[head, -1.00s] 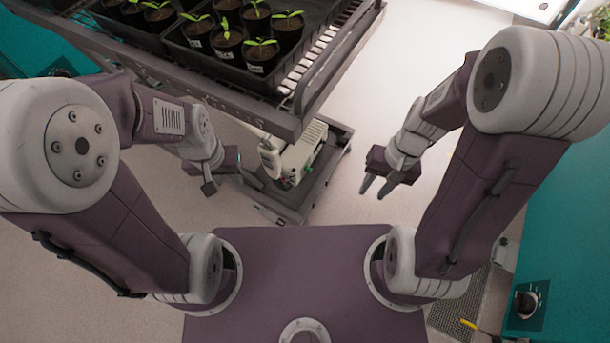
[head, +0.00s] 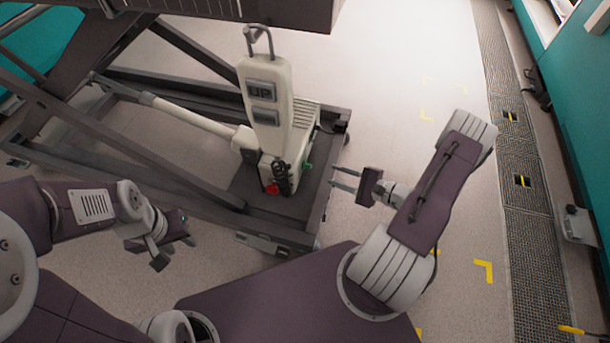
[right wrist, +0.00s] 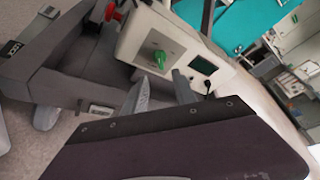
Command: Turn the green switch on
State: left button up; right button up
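The green switch (head: 307,166) sits on the lower side of the white control unit (head: 290,130) on the cart's base. My left gripper (head: 176,252) is open and empty at the lower left.
A red button (head: 272,188) and a dark coiled cable (head: 283,178) are near the switch. A small dark display (right wrist: 203,65) is beside it. The cart's dark base frame (head: 312,215) lies below. Open floor extends to the right, before a floor grating (head: 515,150).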

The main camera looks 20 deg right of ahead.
aim_at(311, 167)
jog(key=b+x, duration=0.5)
jog(key=x, duration=0.3)
jog(key=shift+w+a+b, duration=0.25)
jog(key=shift+w+b, duration=0.1)
jog(key=shift+b, duration=0.05)
jog(key=shift+c, duration=0.3)
grip_shut()
